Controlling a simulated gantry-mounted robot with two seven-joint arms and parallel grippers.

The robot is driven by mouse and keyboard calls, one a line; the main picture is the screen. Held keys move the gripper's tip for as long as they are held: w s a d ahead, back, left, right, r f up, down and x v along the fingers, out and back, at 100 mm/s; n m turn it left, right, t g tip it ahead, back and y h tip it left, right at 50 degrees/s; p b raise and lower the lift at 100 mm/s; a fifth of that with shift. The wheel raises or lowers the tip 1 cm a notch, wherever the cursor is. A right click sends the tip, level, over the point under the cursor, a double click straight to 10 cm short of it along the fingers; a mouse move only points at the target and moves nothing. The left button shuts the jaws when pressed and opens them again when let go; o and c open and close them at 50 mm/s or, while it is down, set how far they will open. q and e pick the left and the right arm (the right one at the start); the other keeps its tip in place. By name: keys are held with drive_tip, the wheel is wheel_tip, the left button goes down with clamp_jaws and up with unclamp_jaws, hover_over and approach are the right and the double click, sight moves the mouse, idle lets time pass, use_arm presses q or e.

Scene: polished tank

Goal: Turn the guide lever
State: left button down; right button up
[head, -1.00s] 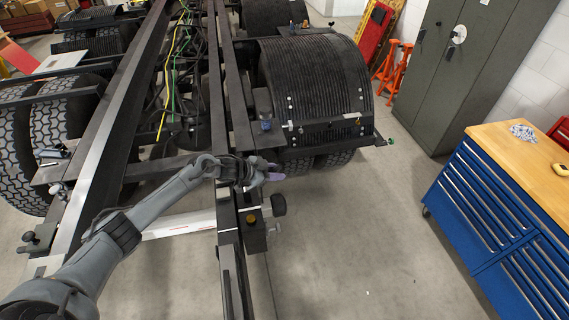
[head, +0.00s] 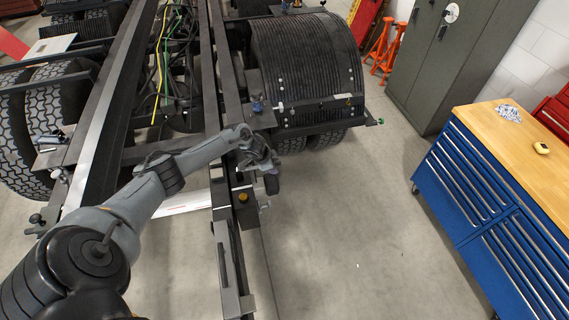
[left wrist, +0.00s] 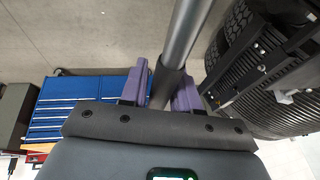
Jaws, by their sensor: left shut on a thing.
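My left gripper (head: 264,162) is at the outer side of the dark chassis rail, its fingers mostly hidden by the wrist. In the left wrist view, its two purple fingertips (left wrist: 161,86) stand on either side of a round dark grey bar (left wrist: 186,32), which I take for the guide lever. The gripper is shut on this bar, and the bar runs away toward the top of the view. In the head view, a black knob-like part (head: 271,184) shows just below the gripper. I cannot tell whether it is the lever's end. My right gripper is not in view.
The dark rail (head: 226,130) runs alongside my arm, with an orange knob (head: 243,197) near the gripper. A ribbed black fender (head: 308,60) covers wheels behind it. A blue tool cabinet (head: 480,200) stands right. The floor between is clear.

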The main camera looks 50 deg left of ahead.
use_arm(q)
drive_tip(key=shift+s+f, duration=0.1)
drive_tip(key=shift+f, duration=0.05)
idle(0.3)
drive_tip(key=c, duration=0.9)
unclamp_jaws()
drive_tip(key=v, duration=1)
drive_tip(key=shift+r+p, duration=0.4)
drive_tip(key=shift+d, duration=0.1)
